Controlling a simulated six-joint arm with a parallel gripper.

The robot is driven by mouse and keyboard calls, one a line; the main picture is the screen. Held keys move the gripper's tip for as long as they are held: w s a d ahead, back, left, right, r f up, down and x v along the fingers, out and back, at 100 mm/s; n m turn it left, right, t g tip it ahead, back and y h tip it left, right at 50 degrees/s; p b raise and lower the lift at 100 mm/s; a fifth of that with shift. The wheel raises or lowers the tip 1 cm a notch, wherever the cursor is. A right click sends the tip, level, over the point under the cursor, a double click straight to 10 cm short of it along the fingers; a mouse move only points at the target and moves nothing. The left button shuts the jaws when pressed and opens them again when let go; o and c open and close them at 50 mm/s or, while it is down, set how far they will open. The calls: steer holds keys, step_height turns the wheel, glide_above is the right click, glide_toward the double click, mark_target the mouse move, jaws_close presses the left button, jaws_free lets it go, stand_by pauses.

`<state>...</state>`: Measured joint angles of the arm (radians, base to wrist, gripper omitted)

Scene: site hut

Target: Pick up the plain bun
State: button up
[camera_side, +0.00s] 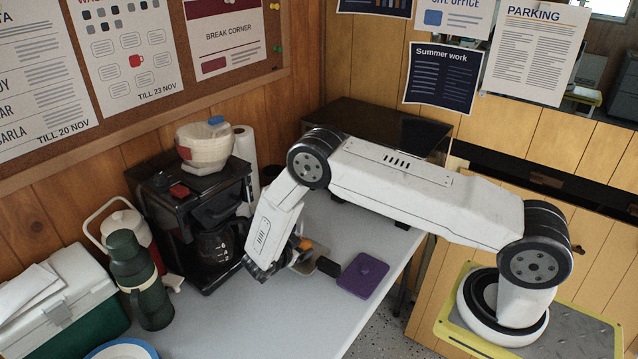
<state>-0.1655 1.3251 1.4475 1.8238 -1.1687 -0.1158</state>
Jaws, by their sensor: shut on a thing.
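My gripper (292,254) is low over the grey table, at the end of my white arm, right of the coffee maker. An orange-brown piece (317,249), which looks like the plain bun, shows at the right side of the gripper. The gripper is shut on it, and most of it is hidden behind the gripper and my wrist. I cannot tell whether it touches the surface below. A small tan flat piece (306,265) and a dark block (328,267) show beside the gripper.
A purple board (362,275) lies right of the gripper near the table edge. A black coffee maker (199,222) stands close on the left. A green flask (139,280) and a cool box (62,297) stand farther left.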

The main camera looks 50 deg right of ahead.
steer(key=s+a+r, duration=0.2)
steer(key=s+r, duration=0.9)
steer(key=s, duration=0.3)
steer(key=shift+r, duration=0.1)
stand_by(0.7)
